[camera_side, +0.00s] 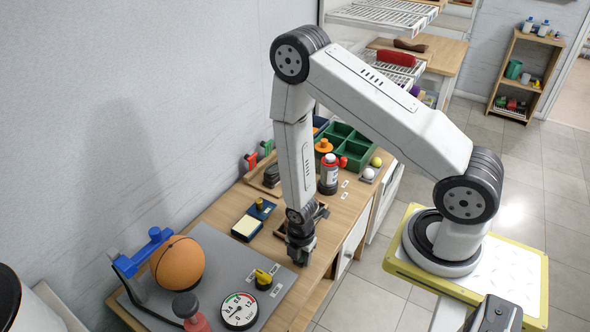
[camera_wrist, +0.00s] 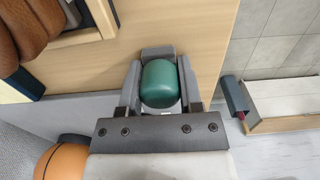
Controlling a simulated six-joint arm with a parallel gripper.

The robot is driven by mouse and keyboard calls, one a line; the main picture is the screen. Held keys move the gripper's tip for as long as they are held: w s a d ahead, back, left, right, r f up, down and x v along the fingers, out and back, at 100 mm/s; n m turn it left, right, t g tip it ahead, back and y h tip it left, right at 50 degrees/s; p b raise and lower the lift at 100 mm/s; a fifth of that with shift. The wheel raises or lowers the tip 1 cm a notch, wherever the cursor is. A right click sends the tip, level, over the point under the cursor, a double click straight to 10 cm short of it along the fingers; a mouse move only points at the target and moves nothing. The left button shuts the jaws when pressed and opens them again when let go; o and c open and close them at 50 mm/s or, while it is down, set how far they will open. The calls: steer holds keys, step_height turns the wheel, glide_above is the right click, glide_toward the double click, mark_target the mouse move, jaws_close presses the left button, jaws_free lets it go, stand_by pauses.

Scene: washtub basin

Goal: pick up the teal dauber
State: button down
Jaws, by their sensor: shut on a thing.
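The teal dauber (camera_wrist: 160,84) shows in the wrist view as a rounded dark green-teal body between the two grey fingers. My gripper (camera_wrist: 160,80) is shut on it, with a finger against each side. In the side view my gripper (camera_side: 300,254) points down over the wooden table near its front edge. The dauber cannot be made out there, hidden by the gripper. Whether it still touches the table is not clear.
A grey board with an orange ball (camera_side: 177,262), a gauge (camera_side: 239,311) and a yellow-topped knob (camera_side: 263,279) lies to the left. A yellow-and-navy pad (camera_side: 247,228) lies behind my gripper. A red-and-white bottle (camera_side: 329,174) and green divided tray (camera_side: 347,146) stand farther back.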

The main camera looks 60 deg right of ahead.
steer(key=shift+r, duration=0.1)
steer(key=shift+r, duration=4.9)
steer(key=c, duration=1)
jaws_free()
steer(key=shift+c, duration=0.2)
jaws_close()
